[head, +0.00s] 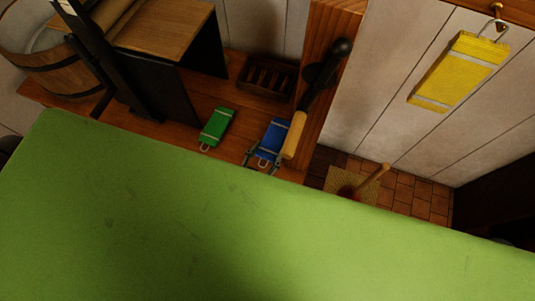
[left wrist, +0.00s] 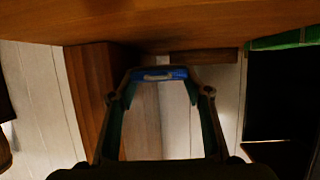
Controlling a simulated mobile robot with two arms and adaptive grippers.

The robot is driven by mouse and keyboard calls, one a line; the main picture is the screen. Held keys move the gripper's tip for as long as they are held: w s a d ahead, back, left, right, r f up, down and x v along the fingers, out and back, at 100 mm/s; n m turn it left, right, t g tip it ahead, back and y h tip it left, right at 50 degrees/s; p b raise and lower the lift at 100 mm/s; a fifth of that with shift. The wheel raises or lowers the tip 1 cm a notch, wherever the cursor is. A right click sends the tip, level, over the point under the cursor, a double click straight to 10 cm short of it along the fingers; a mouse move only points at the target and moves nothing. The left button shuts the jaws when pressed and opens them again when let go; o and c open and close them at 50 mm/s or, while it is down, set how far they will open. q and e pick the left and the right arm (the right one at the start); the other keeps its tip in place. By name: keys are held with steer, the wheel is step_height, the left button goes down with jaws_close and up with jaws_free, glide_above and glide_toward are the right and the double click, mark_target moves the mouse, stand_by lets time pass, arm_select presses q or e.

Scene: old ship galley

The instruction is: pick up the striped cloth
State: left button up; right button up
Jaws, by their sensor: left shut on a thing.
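A blue cloth with a pale stripe (head: 273,138) lies at the front of the wooden counter in the head view. My left gripper (head: 263,162) is at its near end, by its small loop. In the left wrist view, my left gripper (left wrist: 160,76) is shut on the blue cloth (left wrist: 172,73), with its blue edge and pale stripe between the fingertips. A green striped cloth (head: 217,127) lies to its left, apart from the gripper. A yellow striped cloth (head: 458,72) hangs from a wall hook. My right gripper is not in view.
A large green surface (head: 150,220) fills the foreground and hides most of my left arm. A dark tool with a pale wooden handle (head: 294,135) is close right of the blue cloth. A wooden bucket (head: 45,65) is far left.

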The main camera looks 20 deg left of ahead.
arm_select(q)
step_height(320, 180, up, 3)
steer(key=shift+r, duration=0.15)
steer(key=s+a+b, duration=0.1)
steer(key=s+a, duration=0.2)
steer(key=a, duration=0.6)
steer(key=s+a+b, duration=0.1)
steer(key=s+a, duration=0.3)
steer(key=a, duration=0.5)
steer(key=shift+a+b, duration=0.2)
steer(key=shift+b, duration=0.15)
